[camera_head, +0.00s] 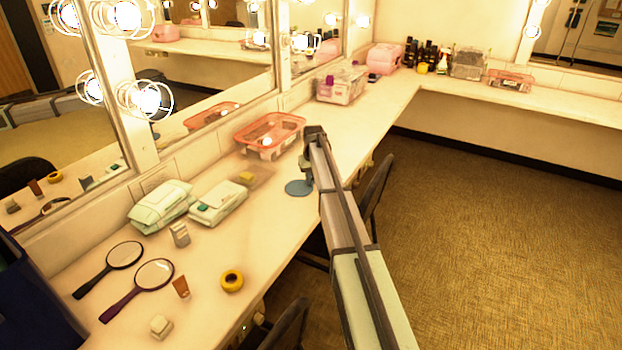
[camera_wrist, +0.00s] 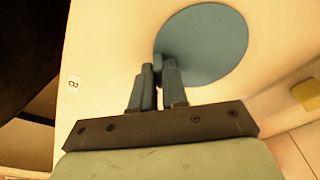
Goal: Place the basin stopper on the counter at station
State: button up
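The basin stopper (camera_head: 298,188) is a flat, round, blue-grey disc over the counter (camera_head: 262,225), near its front edge. In the wrist view the disc (camera_wrist: 205,45) shows large, just beyond my fingertips, with a small upright part at its near edge. My gripper (camera_wrist: 158,78) has its two fingers close together on that small part, which is mostly hidden between them. In the head view my gripper (camera_head: 306,177) is at the disc's right side. I cannot tell whether the disc touches the counter. A small label marked B (camera_wrist: 73,83) is on the counter, left of the fingers.
Hand mirrors (camera_head: 153,273) and a yellow tape roll (camera_head: 232,281) lie nearer. A chair (camera_head: 374,195) stands by the front edge.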

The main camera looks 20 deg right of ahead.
jog(key=o, duration=0.4)
jog(key=shift+r, duration=0.1)
notch_tip(320, 180, up, 12)
jog(key=s, duration=0.1)
jog(key=shift+s, duration=0.4)
